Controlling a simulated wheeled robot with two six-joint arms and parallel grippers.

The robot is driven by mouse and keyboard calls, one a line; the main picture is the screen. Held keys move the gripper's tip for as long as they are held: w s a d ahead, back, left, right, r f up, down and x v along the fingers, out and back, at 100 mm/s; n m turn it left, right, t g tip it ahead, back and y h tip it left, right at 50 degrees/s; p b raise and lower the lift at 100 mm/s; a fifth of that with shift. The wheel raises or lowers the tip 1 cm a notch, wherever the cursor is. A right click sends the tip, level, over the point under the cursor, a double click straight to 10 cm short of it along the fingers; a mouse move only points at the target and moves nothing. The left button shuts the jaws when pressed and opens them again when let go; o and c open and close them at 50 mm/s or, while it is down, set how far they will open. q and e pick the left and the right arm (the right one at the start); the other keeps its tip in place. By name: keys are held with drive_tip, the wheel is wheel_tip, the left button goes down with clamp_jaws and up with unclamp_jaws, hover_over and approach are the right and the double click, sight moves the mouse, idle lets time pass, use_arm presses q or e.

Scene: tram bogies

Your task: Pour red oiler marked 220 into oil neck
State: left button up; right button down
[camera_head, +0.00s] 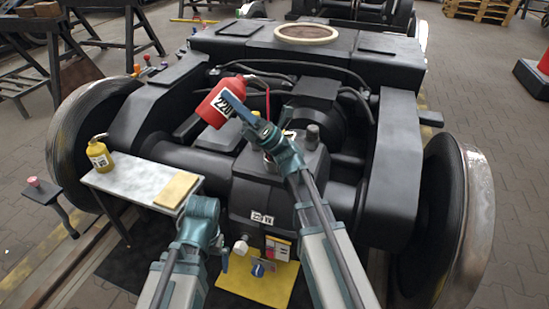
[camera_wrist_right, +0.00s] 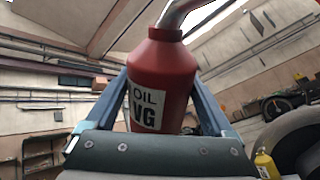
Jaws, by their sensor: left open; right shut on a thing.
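The red oiler (camera_head: 229,86), with a white label reading 220, is held tilted above the left middle of the bogie in the head view. My right gripper (camera_head: 238,108) is shut around its body. In the right wrist view the oiler (camera_wrist_right: 173,65) sits between the two fingers, its label reading OIL VG and its grey spout leading up out of frame. A 220 VG label (camera_head: 262,217) is on the dark gearbox housing (camera_head: 310,165). The oil neck is not clearly made out; my right wrist covers part of the housing top. My left gripper (camera_head: 225,262) is open and low, before the housing.
A yellow oiler (camera_head: 99,156) stands on a pale bench (camera_head: 140,180) at left, with a yellow pad (camera_head: 177,189). A yellow plate (camera_head: 240,287) lies below the housing. Large wheels (camera_head: 80,125) flank the frame.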

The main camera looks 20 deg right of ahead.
drive_tip(key=shift+f+m+t+b, duration=0.4)
drive_tip(key=shift+f+t+b, duration=0.1)
drive_tip(key=shift+f+b, duration=0.55)
